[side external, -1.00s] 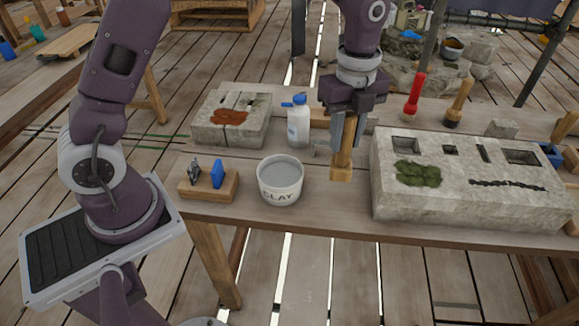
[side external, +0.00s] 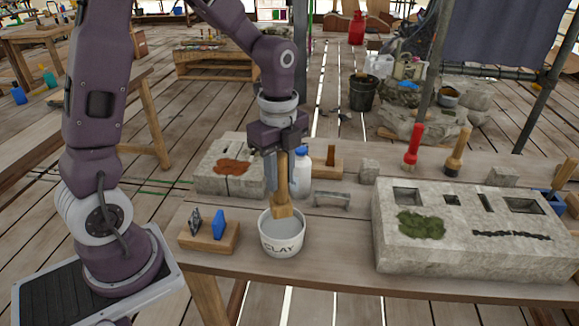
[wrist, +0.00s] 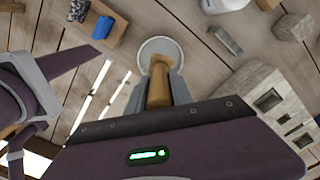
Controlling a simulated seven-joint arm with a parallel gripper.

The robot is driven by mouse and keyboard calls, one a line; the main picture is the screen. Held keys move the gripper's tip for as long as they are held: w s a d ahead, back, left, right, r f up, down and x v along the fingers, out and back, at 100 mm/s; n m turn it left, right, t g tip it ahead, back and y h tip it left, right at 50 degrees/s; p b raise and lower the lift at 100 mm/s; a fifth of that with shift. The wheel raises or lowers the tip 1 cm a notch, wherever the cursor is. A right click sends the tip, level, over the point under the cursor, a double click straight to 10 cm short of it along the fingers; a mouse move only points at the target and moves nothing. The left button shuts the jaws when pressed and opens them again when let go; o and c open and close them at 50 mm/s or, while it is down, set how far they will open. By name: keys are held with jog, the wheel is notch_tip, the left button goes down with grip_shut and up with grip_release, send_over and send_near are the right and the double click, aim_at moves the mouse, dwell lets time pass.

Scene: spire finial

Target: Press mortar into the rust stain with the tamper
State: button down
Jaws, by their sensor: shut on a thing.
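My gripper (side external: 282,178) is shut on a wooden tamper (side external: 283,205), which hangs with its square end downward. The tamper also shows in the wrist view (wrist: 158,88) between the fingers. Its lower end is at the mouth of a white tub marked CLAY (side external: 282,246), which holds smooth grey material. I cannot tell whether the tamper touches that material. The tub's rim also shows in the wrist view (wrist: 172,42). The orange-brown rust stain (side external: 232,167) lies on a cracked stone block (side external: 212,185) at the back left, beyond my gripper.
A white bottle with a blue cap (side external: 302,172) stands close behind the tamper. A wooden holder (side external: 208,240) with a blue piece sits left of the tub. A large stone block (side external: 450,255) with green moss (side external: 421,224) fills the right. Two brushes stand behind it.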

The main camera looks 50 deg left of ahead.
aim_at(279, 152)
notch_tip(279, 152, down, 7)
jog(key=shift+r, duration=0.1)
jog(key=shift+r, duration=0.15)
dwell(0.9)
notch_tip(279, 152, up, 10)
jog(key=shift+r, duration=0.15)
dwell(0.4)
jog(key=shift+a, duration=0.1)
jog(key=s+a+n, duration=0.3)
jog(key=a+n, duration=0.6)
jog(key=a, duration=1.8)
jog(key=shift+w+d+f, duration=0.1)
jog(key=shift+d+f, duration=0.05)
jog(key=shift+f, duration=1.25)
jog(key=shift+w+d+f, duration=0.1)
jog(key=shift+d+f, duration=0.05)
jog(key=shift+f, duration=1.25)
jog(key=shift+f, duration=0.75)
